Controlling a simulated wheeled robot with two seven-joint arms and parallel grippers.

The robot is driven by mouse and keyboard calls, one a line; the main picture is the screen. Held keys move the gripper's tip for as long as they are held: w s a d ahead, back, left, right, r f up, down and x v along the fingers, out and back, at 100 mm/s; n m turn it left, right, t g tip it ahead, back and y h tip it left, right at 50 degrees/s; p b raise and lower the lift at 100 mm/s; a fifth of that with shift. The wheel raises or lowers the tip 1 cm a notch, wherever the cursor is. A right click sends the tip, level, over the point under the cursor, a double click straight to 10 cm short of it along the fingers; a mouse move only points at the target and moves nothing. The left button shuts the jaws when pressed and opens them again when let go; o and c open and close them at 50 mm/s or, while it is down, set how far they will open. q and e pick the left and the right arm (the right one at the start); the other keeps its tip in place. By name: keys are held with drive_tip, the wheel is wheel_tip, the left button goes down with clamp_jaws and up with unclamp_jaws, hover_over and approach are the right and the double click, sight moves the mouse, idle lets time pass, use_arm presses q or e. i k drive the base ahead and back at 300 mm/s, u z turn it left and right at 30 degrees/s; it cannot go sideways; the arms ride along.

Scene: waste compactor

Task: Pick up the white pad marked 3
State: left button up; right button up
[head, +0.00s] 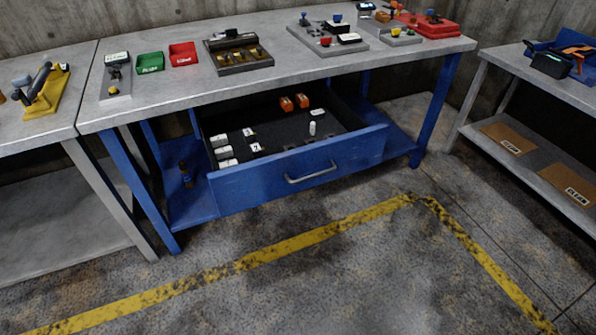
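Several small white pads lie in the open blue drawer (345,150). Two with dark marks, a rear one (249,132) and a front one (255,148), lie left of the drawer's middle. The marks are too small to read, so I cannot tell which pad is marked 3. Three more white pieces, a rear one (219,140), a middle one (225,152) and a front one (228,163), line the left side. A small upright white piece (312,129) stands to the right. Neither of my grippers is in view.
The drawer has a grey handle (312,173) and holds orange pieces (294,102) at the back. The grey tabletop (215,88) above overhangs its rear. It carries a green bin (150,63) and a red bin (184,54). The floor in front (330,270) is clear.

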sight(233, 163)
drive_tip(key=u, duration=1.45)
drive_tip(key=i, duration=1.2)
drive_tip(key=z, duration=1.85)
